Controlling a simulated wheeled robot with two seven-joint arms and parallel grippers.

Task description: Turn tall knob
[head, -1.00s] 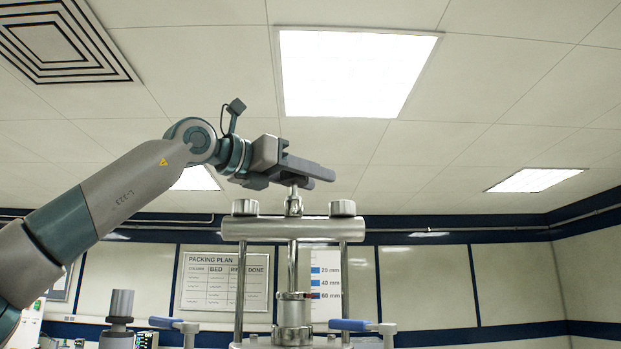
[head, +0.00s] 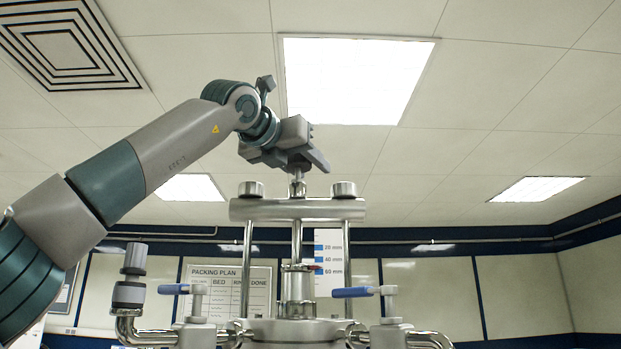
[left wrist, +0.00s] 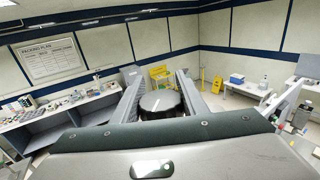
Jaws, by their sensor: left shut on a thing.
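The tall knob (left wrist: 160,101) is a dark round cap with a pale line across its top. In the left wrist view it sits between the two fingers of my left gripper (left wrist: 160,95), which is shut on it. In the head view my left gripper (head: 308,160) reaches the top of the central metal spindle (head: 297,190), and its fingers hide most of the knob. The spindle passes through a steel crossbar (head: 297,209) carried on two upright rods. My right gripper is not in view.
Two blue-handled valves, left (head: 174,289) and right (head: 352,292), flank the column. A small grey-capped fitting (head: 134,259) stands at the left. A scale plate (head: 328,255) and packing plan board (head: 228,288) are behind. The space above the crossbar's right side is clear.

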